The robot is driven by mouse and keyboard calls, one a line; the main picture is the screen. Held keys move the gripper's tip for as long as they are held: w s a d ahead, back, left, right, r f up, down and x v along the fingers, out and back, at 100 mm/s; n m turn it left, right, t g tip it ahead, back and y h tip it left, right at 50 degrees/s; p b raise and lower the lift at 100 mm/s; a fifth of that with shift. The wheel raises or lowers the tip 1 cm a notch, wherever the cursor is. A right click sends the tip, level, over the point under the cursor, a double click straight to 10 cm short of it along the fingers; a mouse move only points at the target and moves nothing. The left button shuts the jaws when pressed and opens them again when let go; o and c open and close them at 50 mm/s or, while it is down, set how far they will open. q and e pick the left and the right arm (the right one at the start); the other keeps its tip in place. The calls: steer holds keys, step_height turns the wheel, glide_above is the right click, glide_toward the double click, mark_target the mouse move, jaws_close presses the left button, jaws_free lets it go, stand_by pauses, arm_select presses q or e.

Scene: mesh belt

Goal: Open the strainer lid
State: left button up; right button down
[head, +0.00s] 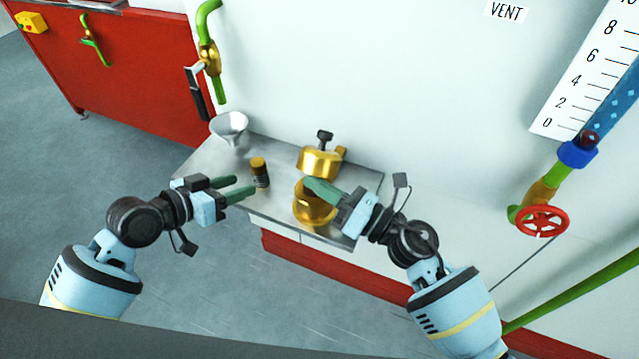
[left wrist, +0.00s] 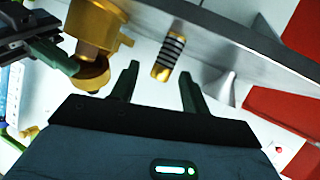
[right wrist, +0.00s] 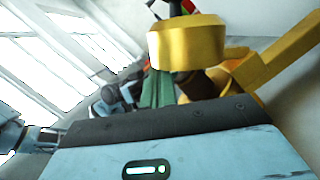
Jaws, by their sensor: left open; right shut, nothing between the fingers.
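The gold strainer has a rounded lower part (head: 313,212) near the front edge of the metal table and a gold cap-like part with a black knob (head: 320,161) behind it. I cannot tell how these two parts join. My right gripper (head: 308,184) is shut and empty, its fingertips beside the gold parts and covering some of them. In the right wrist view the shut fingers (right wrist: 158,88) are next to the gold cap-like part (right wrist: 187,41). My left gripper (head: 246,186) is open and empty. It points toward a small dark-banded gold cylinder (head: 260,172), which the left wrist view also shows (left wrist: 169,54).
A grey funnel (head: 229,125) stands at the back left of the metal table (head: 285,212). A green pipe with a gold valve (head: 209,58) is on the wall above. A red handwheel (head: 542,221) is at the right. A red cabinet (head: 140,70) stands at the left.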

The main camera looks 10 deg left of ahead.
arm_select(q)
steer(key=s+a+f, duration=0.1)
steer(key=s+a+f+n+y, duration=0.1)
steer(key=f, duration=0.1)
steer(key=s+f+y, duration=0.1)
steer(key=f, duration=0.1)
steer(key=shift+s+a+f+n+t, duration=0.1)
steer(key=shift+a+f+n+t, duration=0.2)
steer(key=shift+a, duration=0.1)
steer(key=s+d+f+g+y, duration=0.1)
steer(key=s+f, duration=0.5)
steer(key=s, duration=0.4)
steer(key=s+d+f+n+g+y, duration=0.1)
steer(key=s+d+f, duration=0.1)
steer(key=s+f, duration=0.5)
steer(key=s+d+f+g+y, duration=0.1)
steer(key=s+f, duration=0.5)
steer(key=s, duration=0.8)
steer(key=shift+s+d+f+n+y, duration=0.2)
steer(key=shift+n+y, duration=0.1)
steer(key=shift+y, duration=0.3)
